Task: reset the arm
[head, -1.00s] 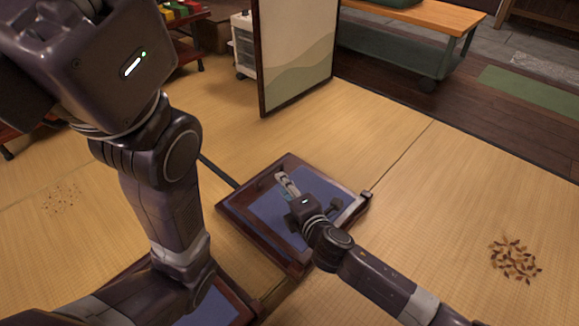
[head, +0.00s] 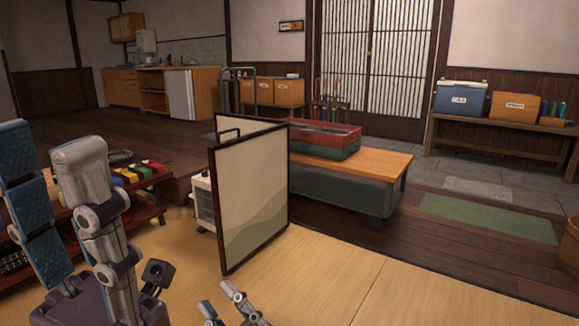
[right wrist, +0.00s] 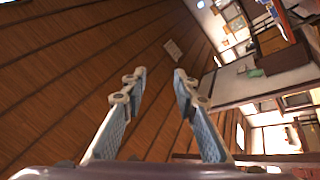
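My left gripper (head: 46,148) stands large at the left of the head view, fingers pointing up. Its blue-padded finger and grey finger are apart, with nothing between them. My right gripper (head: 217,298) shows at the bottom of the head view, low in front of the folding screen. Only its upper part is in frame. In the right wrist view my right gripper (right wrist: 159,73) has its two fingers apart and empty, with brown boards behind them.
A folding screen (head: 250,200) stands on the tatami ahead. Left of it are a low red shelf (head: 145,212) with coloured blocks and a white drawer cart (head: 203,200). Behind is a bench (head: 375,162) bearing a red and green crate (head: 325,147). Tatami at lower right is clear.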

